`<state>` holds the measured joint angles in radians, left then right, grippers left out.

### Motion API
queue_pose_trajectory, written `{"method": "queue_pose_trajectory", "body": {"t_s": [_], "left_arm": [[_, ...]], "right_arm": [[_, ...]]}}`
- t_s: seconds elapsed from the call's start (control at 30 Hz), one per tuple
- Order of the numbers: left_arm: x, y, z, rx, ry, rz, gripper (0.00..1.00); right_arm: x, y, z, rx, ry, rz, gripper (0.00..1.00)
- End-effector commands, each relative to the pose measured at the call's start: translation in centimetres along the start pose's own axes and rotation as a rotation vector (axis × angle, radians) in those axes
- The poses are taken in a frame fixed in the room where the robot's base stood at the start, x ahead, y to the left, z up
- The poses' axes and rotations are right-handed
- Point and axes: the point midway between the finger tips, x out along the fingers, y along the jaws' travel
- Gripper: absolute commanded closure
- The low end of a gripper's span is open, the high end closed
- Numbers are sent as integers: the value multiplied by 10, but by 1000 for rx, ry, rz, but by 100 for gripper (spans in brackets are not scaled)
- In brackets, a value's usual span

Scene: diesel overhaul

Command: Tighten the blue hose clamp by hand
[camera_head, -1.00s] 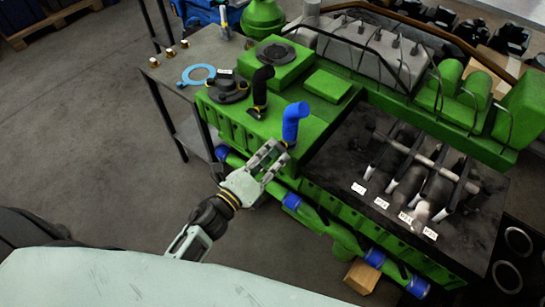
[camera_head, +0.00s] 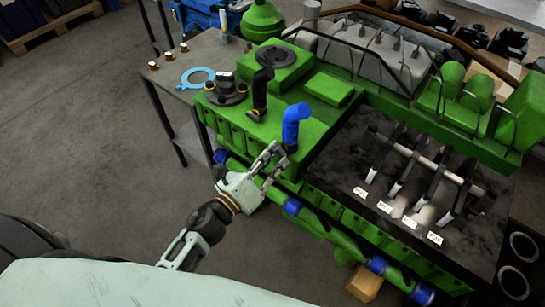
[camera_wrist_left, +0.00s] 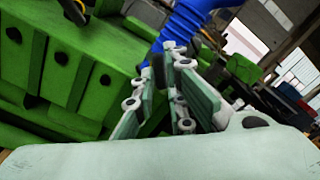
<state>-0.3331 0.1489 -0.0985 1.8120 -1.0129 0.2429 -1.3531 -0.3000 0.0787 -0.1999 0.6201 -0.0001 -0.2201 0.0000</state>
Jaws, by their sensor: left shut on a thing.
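The blue hose (camera_head: 294,124) is a bent elbow standing upright on the green engine, left of the dark bay. It also shows at the top of the left wrist view (camera_wrist_left: 186,22). My left gripper (camera_head: 279,155) is at the foot of this hose, its fingers reaching in from the lower left. In the left wrist view the fingertips (camera_wrist_left: 171,54) meet at the hose's lower end, shut on the clamp there. The clamp itself is mostly hidden by the fingers, so its screw and tightness cannot be made out. My right gripper is not in view.
A black hose (camera_head: 261,92) stands just left of the blue one. The green engine block (camera_head: 325,85) fills the middle. A pipe with blue sleeves (camera_head: 292,207) runs along the engine's front.

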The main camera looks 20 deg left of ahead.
Motion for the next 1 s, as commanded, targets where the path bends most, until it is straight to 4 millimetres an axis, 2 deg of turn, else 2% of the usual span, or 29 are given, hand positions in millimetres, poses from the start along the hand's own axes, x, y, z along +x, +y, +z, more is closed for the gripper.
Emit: {"method": "queue_pose_trajectory", "body": {"t_s": [0.07,0.1,0.3,0.67,0.87,1.0], "left_arm": [[-3,3,-6,-2,10,8,100],[-3,3,-6,-2,10,8,88],[-2,2,-4,-2,6,5,70],[-3,1,-1,-2,2,2,70],[-29,2,-2,-4,4,5,70],[-59,2,-3,-5,5,7,70]], "right_arm": [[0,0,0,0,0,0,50],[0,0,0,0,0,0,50],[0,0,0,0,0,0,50],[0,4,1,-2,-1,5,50],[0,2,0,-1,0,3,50],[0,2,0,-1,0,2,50]]}}
